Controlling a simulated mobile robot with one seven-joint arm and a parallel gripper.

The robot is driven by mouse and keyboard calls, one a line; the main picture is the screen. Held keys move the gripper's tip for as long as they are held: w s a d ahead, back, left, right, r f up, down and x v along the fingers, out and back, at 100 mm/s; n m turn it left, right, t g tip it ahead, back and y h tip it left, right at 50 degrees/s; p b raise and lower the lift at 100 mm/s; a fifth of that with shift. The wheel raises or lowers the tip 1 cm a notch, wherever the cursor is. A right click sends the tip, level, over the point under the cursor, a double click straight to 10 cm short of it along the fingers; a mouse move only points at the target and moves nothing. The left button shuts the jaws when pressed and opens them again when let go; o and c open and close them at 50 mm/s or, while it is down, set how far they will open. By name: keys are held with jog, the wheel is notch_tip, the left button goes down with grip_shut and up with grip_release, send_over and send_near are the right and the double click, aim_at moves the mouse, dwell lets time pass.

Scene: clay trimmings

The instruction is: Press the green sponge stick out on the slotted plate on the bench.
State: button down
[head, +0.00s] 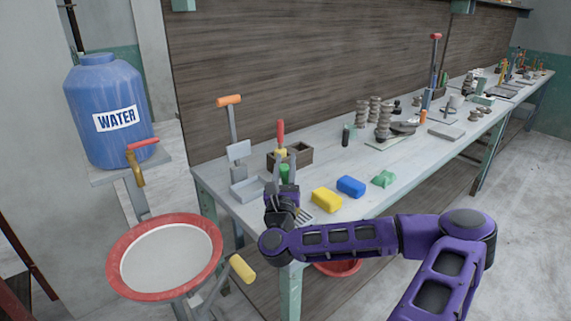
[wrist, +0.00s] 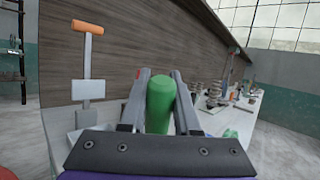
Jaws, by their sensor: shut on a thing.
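My gripper (head: 284,178) is over the near left end of the bench (head: 345,212). It is shut on the green sponge stick (head: 284,173), which sits between the two fingers. In the wrist view the green stick (wrist: 160,104) shows as a rounded green end between the grey fingers; its lower part is hidden behind the gripper body. The slotted plate (head: 306,215) lies on the bench near its front edge, just right of and below my gripper, partly hidden by my arm. I cannot tell whether the stick touches anything below.
A yellow block (head: 326,200), a blue block (head: 351,187) and a small green piece (head: 383,179) lie right of my gripper. A wooden box (head: 300,154) and a grey tray (head: 247,190) stand behind and left. A red-rimmed basin (head: 116,260) is at the left.

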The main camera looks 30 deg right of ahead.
jog(key=shift+f, duration=0.1)
dwell(0.3)
notch_tip(320, 180, up, 3)
jog(key=shift+f+p, duration=0.15)
jog(key=shift+p, duration=0.9)
jog(key=shift+r, duration=2.15)
